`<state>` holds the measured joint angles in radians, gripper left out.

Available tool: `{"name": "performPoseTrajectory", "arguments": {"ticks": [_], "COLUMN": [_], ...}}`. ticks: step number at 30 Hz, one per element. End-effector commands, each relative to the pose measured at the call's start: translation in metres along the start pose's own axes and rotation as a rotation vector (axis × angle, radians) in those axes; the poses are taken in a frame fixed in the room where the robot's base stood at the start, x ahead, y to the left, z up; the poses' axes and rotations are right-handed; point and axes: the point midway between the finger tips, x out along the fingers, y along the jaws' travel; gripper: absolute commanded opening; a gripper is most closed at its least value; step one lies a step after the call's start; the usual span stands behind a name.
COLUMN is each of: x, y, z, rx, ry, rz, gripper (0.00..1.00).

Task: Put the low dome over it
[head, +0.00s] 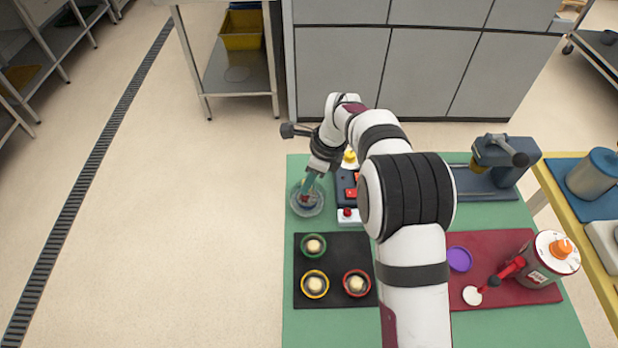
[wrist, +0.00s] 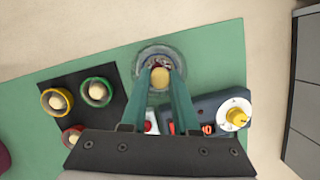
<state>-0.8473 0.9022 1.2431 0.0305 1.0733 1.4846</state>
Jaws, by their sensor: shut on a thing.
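My gripper (head: 309,192) points down at the left edge of the green worktop. In the wrist view my gripper (wrist: 161,78) is shut on the pale yellow knob (wrist: 160,77) of a clear round dome. The clear dome (head: 298,208) shows as a wide see-through ring around my fingertips; it also shows in the wrist view (wrist: 143,62). I cannot tell whether the dome touches the worktop. A dark tray (head: 334,245) in front of it bears green (head: 314,235), yellow (head: 314,297) and red (head: 358,270) rings, each around a pale round piece, all uncovered.
A dark device with red digits (wrist: 207,129) and a white lid with a yellow knob (wrist: 235,116) stand beside my gripper. A red mat (head: 490,245) bears a purple disc (head: 459,259) and a dispenser (head: 545,262). A dark press (head: 500,155) stands at the back right.

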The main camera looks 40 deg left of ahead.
Motion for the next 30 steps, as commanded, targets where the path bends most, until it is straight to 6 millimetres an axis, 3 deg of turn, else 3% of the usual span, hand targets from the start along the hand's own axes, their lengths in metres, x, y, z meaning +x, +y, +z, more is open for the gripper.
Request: {"name": "performPoseTrajectory", "arguments": {"ticks": [14,15,18,20,26,30], "x": [0.0,0.0,0.0,0.0001,0.0001,0.0003], "y": [-0.0002,-0.0002,-0.0002,-0.0002,-0.0001,0.0], "z": [0.0001,0.0001,0.0001,0.0001,0.0,-0.0001], "rx": [0.0,0.0,0.0,0.0,0.0,0.0], "ry": [0.0,0.0,0.0,0.0,0.0,0.0], "rz": [-0.001,0.0,0.0,0.0,0.0,0.0], "gripper": [0.0,0.36,0.54,0.64,0.64,0.87]}}
